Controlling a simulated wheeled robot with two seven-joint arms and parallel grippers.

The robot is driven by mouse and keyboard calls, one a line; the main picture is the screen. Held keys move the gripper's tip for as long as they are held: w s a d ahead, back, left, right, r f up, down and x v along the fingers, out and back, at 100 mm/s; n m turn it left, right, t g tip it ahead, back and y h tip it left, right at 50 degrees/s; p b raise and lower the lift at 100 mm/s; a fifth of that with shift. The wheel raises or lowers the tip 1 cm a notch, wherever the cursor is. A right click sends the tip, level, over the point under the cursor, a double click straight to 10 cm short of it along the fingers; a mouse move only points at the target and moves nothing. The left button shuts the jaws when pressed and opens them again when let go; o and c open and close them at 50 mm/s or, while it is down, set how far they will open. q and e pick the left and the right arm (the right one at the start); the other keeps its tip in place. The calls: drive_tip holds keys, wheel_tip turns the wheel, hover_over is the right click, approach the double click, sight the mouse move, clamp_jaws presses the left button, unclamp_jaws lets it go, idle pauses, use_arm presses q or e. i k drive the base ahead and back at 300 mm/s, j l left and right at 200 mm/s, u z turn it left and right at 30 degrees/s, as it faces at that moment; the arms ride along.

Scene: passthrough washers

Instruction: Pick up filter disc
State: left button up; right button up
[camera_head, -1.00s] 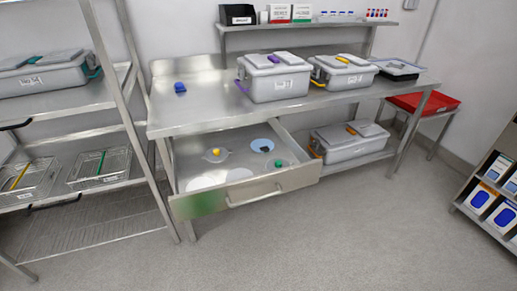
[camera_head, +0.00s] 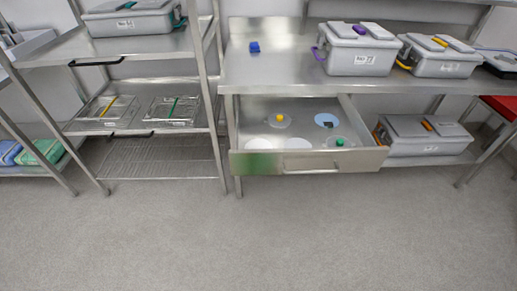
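An open drawer (camera_head: 308,161) under the steel table holds several flat round discs. White discs (camera_head: 299,148) lie at the front of the drawer, and a light blue disc (camera_head: 326,119) with a dark piece on it lies at the back right. A disc with a yellow knob (camera_head: 280,118) lies at the back left, and one with a green knob (camera_head: 340,142) at the front right. I cannot tell for certain which of them is the filter disc. Neither of my grippers is in view.
The steel table (camera_head: 285,75) carries a blue block (camera_head: 254,47) and grey lidded bins (camera_head: 360,55). Another grey bin (camera_head: 425,135) sits on the lower shelf. The grey floor (camera_head: 290,240) in front is clear.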

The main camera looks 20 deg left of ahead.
sight(256, 143)
drive_tip(key=i+j+z, duration=0.15)
drive_tip(key=j+z, duration=0.3)
drive_tip(key=j, duration=0.2)
drive_tip(key=j+z, duration=0.4)
drive_tip(key=j, duration=0.3)
drive_tip(key=j+z, duration=0.45)
drive_tip(key=j, duration=0.25)
drive_tip(key=k+j+z, duration=0.15)
drive_tip(key=j+z, duration=0.25)
drive_tip(key=j, duration=0.25)
